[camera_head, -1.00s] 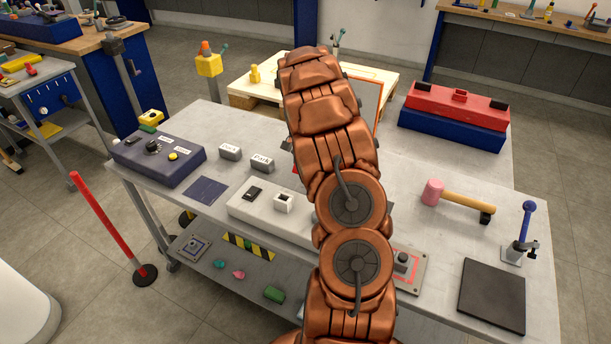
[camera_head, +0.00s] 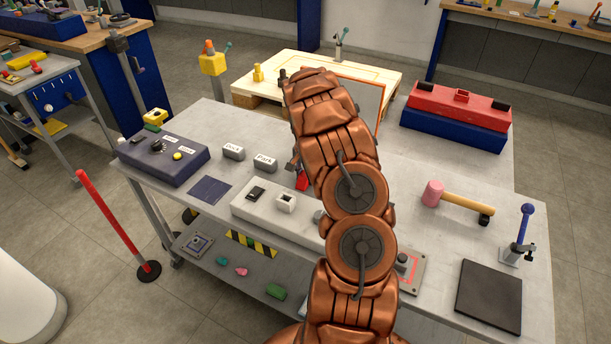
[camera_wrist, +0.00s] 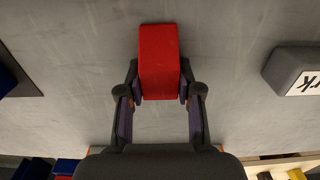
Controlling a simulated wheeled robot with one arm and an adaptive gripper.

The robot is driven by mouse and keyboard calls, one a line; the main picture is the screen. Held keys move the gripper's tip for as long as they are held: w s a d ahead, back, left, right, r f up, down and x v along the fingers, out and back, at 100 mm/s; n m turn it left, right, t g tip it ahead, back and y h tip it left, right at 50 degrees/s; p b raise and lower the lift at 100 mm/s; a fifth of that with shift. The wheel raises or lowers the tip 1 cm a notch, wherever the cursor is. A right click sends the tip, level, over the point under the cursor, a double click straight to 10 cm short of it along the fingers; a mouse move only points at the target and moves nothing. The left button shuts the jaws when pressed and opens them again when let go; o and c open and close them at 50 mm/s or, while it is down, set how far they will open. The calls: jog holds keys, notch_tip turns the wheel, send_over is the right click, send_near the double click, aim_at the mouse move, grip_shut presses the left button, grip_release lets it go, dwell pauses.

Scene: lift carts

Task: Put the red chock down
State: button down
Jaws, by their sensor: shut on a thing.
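The red chock (camera_wrist: 159,58) is a red block between the two fingers of my gripper (camera_wrist: 160,85) in the wrist view, with the grey table top behind it. My gripper is shut on it. In the head view a small part of the red chock (camera_head: 303,181) shows just left of my copper arm, above the grey table (camera_head: 400,190). My arm hides most of my gripper there. I cannot tell whether the chock touches the table.
Two grey labelled blocks (camera_head: 234,152) stand left of the chock, near a dark control box (camera_head: 163,158). A white box (camera_head: 270,212) lies in front. A mallet (camera_head: 455,199), a red and blue toolbox (camera_head: 455,115) and a black pad (camera_head: 489,297) are at right.

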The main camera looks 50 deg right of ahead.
jog(key=c, duration=0.8)
grip_release()
jog(key=shift+o, duration=0.2)
jog(key=shift+r, duration=0.1)
notch_tip(320, 180, up, 12)
jog(key=b, duration=0.4)
